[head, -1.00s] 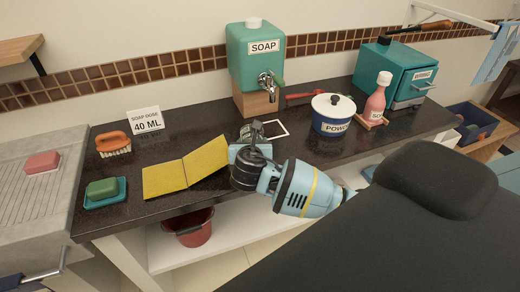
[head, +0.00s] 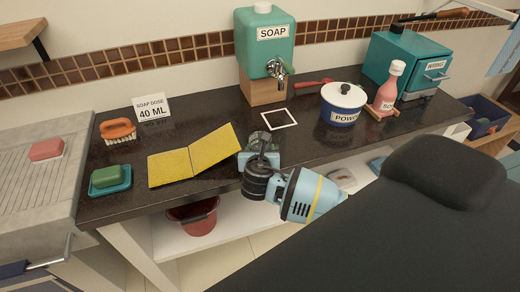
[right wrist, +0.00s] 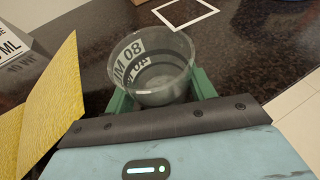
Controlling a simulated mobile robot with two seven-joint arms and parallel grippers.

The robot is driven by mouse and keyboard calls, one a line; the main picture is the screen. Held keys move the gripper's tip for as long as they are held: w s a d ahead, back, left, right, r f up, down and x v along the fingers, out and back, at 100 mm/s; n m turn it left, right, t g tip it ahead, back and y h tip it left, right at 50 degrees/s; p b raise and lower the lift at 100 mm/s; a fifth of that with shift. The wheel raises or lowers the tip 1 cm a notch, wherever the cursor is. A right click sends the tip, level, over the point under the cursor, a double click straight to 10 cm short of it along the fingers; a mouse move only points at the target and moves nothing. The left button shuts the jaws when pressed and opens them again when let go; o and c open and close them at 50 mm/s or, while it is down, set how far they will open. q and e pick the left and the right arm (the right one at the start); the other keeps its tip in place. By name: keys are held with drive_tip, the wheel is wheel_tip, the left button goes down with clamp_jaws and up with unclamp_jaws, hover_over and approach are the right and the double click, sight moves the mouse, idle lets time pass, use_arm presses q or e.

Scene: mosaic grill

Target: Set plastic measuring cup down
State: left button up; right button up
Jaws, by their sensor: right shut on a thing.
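The clear plastic measuring cup (right wrist: 152,72) shows in the right wrist view, with "80 ML" printed on its side. It sits between the green fingers of my right gripper (right wrist: 158,92), which is shut on it. In the head view my right gripper (head: 262,142) is at the front edge of the dark counter, and the cup cannot be made out there. A white square outline (head: 279,119) lies empty on the counter beyond the gripper; it also shows in the right wrist view (right wrist: 186,12). My left gripper is not in view.
A yellow folded sponge cloth (head: 195,160) lies just left of the gripper. The soap dispenser (head: 266,45) stands behind the square outline. A blue powder pot (head: 342,108) and a pink soap bottle (head: 388,88) stand to the right. A "40 ML" sign (head: 152,107) stands at the back left.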

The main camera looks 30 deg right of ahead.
drive_tip(key=shift+f, duration=0.1)
drive_tip(key=o, duration=0.9)
drive_tip(key=shift+o, duration=0.6)
